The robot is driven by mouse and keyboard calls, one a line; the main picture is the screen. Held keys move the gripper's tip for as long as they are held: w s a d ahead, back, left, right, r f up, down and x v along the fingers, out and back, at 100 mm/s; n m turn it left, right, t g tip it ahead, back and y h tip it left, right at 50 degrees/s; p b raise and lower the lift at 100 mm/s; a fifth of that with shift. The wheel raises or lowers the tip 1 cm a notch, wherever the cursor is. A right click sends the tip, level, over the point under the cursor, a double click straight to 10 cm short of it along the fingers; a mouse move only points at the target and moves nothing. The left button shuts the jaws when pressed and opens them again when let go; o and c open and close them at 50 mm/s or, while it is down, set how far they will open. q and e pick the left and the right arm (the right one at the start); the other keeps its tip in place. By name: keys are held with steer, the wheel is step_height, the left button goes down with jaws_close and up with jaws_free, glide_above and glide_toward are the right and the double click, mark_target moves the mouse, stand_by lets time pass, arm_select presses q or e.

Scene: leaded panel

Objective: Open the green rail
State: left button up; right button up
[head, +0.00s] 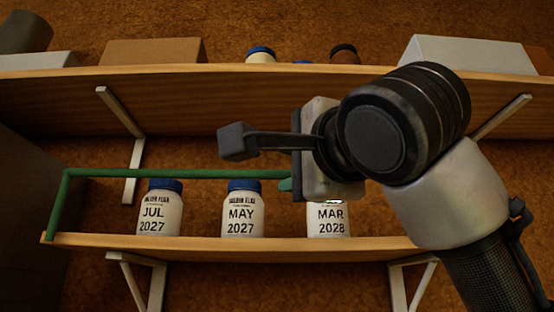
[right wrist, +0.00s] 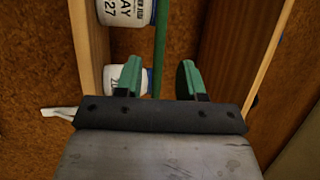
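The green rail (head: 205,173) runs level in front of the lower shelf (head: 235,243), with a green post at its left end. Its right end is hidden behind my right gripper (head: 286,185). In the right wrist view the two green fingers of this gripper (right wrist: 159,78) are apart, and the rail (right wrist: 160,45) shows between them. I cannot tell whether either finger touches it. White jars with blue lids stand behind the rail: JUL 2027 (head: 158,212), MAY 2027 (head: 242,212) and MAR 2028 (head: 328,221), whose top is covered. My left gripper is not in view.
An upper shelf (head: 240,95) juts out just above my right gripper. It carries a brown box (head: 153,51), a pale box (head: 470,55) and jars at the back. A grey side panel (head: 22,205) stands left of the lower shelf. White brackets (head: 130,172) support the shelves.

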mark_target(277, 174)
steer(key=p+x, duration=0.2)
steer(key=x, duration=0.3)
steer(key=shift+w+a, duration=0.1)
steer(key=shift+w+r, duration=0.1)
steer(key=shift+w, duration=0.2)
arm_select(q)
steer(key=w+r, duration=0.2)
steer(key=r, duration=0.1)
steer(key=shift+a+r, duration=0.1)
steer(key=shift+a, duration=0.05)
arm_select(e)
steer(key=shift+a, duration=0.1)
steer(key=shift+w, duration=0.1)
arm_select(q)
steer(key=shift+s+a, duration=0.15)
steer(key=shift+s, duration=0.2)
arm_select(e)
jaws_close()
